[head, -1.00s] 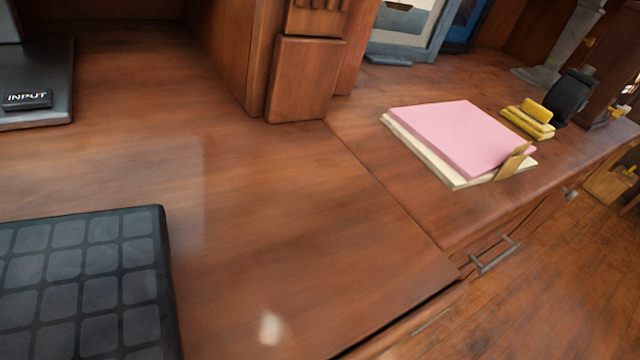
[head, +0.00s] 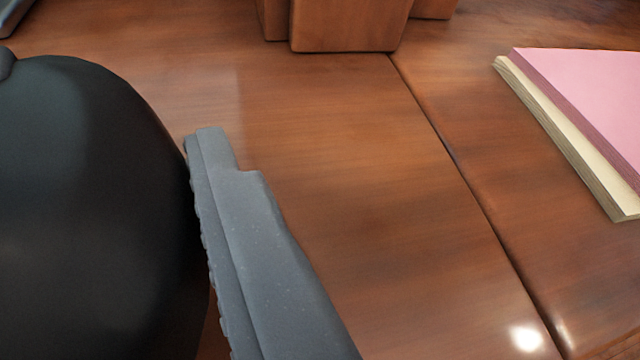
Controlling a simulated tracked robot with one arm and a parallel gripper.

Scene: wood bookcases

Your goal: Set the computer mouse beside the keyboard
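A large, black, rounded object, which looks like the computer mouse (head: 90,200), fills the left of the head view, very close to the camera. One grey finger of my gripper (head: 235,230) lies against its right side, with the ridged inner face towards it. The other finger is hidden behind the mouse or out of frame. My gripper appears shut on the mouse, held above the wooden desk top (head: 350,190). The keyboard is not visible now; the mouse covers much of the left side.
A stack with a pink top (head: 600,110) and cream layers below lies at the right, beyond a seam in the desk. A wooden block-like part of the bookcase (head: 350,25) stands at the back. The desk between is clear. A grey corner (head: 12,12) shows at top left.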

